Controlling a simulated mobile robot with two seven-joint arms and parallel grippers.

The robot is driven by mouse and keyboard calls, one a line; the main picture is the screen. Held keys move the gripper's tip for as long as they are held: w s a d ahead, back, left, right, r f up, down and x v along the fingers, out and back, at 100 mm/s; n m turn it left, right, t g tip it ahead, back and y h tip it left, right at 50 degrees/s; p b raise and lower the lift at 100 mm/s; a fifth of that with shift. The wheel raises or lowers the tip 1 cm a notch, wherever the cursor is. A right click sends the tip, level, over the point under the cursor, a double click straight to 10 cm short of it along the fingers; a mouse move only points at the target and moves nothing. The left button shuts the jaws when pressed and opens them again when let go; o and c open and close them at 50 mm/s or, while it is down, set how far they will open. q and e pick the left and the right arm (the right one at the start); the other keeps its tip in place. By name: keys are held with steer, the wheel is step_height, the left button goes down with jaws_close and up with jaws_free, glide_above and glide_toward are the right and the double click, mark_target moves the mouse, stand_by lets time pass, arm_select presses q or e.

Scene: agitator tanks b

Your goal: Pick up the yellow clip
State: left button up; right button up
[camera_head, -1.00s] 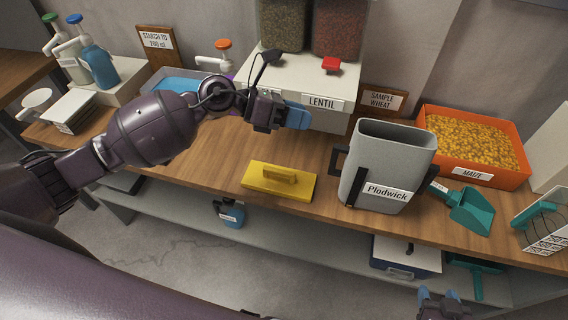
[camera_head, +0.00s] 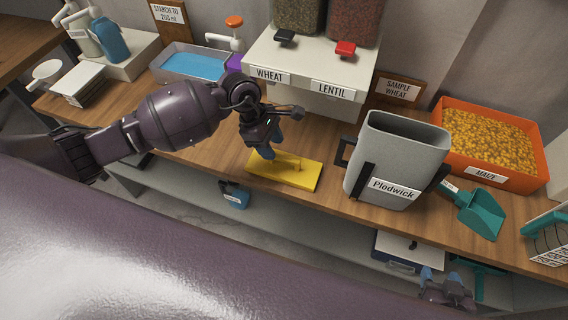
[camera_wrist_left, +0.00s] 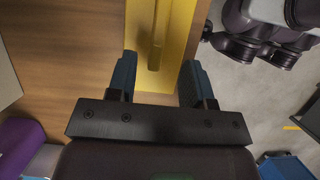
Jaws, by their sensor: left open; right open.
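The yellow clip (camera_head: 309,174), a flat yellow plate with a raised bar handle, lies on the wooden bench top in front of the dispensers. In the left wrist view the yellow clip (camera_wrist_left: 142,50) runs up the picture between my fingers, with its handle along its middle. My left gripper (camera_head: 267,152) is over the clip's left end, pointing down, with blue fingers open. In the left wrist view my left gripper (camera_wrist_left: 160,78) has a finger on each side of the plate. Contact cannot be told. My right gripper (camera_head: 447,288) is low at the bottom right, away from the clip.
A grey Plodwick jug (camera_head: 400,150) stands right of the clip, with a teal scoop (camera_head: 480,212) and orange maize bin (camera_head: 534,178) beyond. The white dispenser stand (camera_head: 300,60) is behind. The bench's front edge is close.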

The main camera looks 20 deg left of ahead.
mark_target(283, 157)
arm_select(q)
steer(key=shift+d+r+p+x, duration=0.1)
steer(key=shift+d+x, duration=0.1)
steer(key=shift+x, duration=0.7)
steer(key=shift+d+r+p+x, duration=0.1)
steer(key=shift+d+x, duration=0.1)
steer(key=shift+x, duration=0.7)
steer(key=shift+d+r+p+x, duration=0.1)
steer(key=shift+d+x, duration=0.1)
steer(key=shift+x, duration=0.7)
steer(key=shift+w+f, duration=0.15)
steer(key=shift+f, duration=0.2)
jaws_close()
